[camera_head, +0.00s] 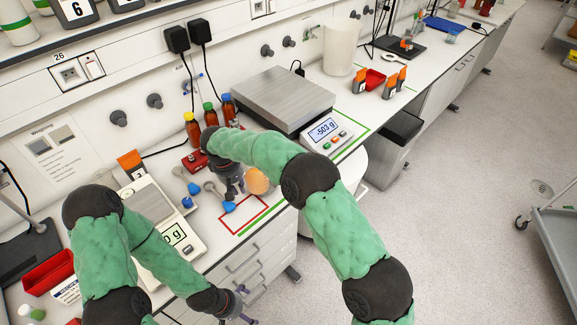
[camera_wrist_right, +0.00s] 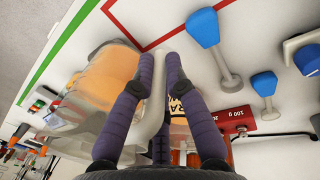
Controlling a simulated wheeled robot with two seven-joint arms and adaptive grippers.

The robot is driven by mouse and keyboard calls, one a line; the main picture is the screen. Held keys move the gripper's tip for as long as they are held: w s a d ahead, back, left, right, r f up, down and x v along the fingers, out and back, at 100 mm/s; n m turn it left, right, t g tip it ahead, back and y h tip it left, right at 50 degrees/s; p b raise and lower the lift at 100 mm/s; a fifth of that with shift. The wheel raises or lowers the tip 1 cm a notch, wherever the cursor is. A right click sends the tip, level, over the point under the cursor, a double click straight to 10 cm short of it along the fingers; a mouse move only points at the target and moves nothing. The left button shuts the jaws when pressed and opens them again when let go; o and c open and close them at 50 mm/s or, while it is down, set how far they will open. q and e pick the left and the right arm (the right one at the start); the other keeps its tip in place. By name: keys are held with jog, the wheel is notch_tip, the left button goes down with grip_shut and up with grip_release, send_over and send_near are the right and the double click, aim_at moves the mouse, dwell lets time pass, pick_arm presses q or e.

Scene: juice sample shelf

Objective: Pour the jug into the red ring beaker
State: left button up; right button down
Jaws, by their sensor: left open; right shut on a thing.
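The jug (camera_head: 257,180) holds orange juice and is by the red outline at the bench's front edge. In the right wrist view the clear jug (camera_wrist_right: 108,75) is left of the fingers. My right gripper (camera_head: 236,184) is shut on its pale handle; the fingers (camera_wrist_right: 160,68) close around it in the wrist view. I cannot tell whether the jug touches the bench. My left gripper (camera_head: 244,308) is open and empty, low in the head view, off the bench's front edge. I cannot make out a beaker with a red ring.
A red square outline (camera_head: 222,222) marks the bench. Blue-ended spoons (camera_head: 216,194) and a red block (camera_head: 196,160) lie left of the jug. Several capped bottles (camera_head: 192,129) stand behind. A scale (camera_head: 284,94) stands behind my right arm; another (camera_head: 187,235) is beside my left arm.

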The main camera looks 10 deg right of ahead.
jog(key=s+a+r+p, duration=0.1)
jog(key=r, duration=0.1)
jog(key=s+a+r+p, duration=0.1)
jog(key=a, duration=0.1)
jog(key=shift+a+r, duration=0.15)
jog(key=shift+r, duration=0.2)
dwell(2.9)
